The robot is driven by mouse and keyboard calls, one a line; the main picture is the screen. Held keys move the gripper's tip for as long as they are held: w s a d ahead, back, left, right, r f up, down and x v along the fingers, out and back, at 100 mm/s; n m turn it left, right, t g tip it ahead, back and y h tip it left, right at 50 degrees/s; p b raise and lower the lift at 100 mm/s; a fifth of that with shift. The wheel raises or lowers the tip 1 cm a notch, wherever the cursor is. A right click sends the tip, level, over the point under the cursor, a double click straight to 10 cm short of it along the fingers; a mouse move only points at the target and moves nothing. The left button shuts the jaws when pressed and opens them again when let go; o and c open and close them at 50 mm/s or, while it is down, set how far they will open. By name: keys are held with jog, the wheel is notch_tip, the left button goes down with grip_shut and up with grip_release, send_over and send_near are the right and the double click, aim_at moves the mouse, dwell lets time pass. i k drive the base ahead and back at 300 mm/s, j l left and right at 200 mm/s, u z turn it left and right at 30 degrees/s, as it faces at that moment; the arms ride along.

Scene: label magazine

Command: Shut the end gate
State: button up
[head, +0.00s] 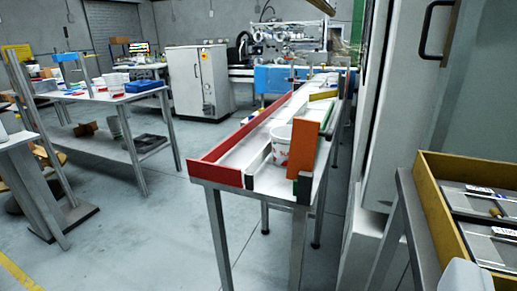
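A long, narrow white-topped magazine table (263,183) stands in the middle of the view, with its near end towards me. An orange panel (303,148), which looks like the end gate, stands upright at the right of the near end. A gap with white floor shows to its left, up to a dark bracket (249,181); the gate does not span this gap. A white cup with red print (281,145) stands just behind the gap, partly hidden by the orange panel. I cannot see a handle or hinge clearly.
A red rail (215,174) edges the near left end. At right, a yellow-edged tray (433,208) sits on a stand beside a tall grey cabinet (385,110). A workbench (100,96) with cups and a blue bin stands left. The floor (150,240) before the magazine is clear.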

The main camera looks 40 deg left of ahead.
aim_at(305, 131)
jog(key=i+l+u, duration=0.1)
jog(key=l+u, duration=0.4)
jog(key=i+l+u, duration=0.1)
jog(key=l+u, duration=0.35)
jog(key=i+l+u, duration=0.1)
jog(key=l, duration=0.15)
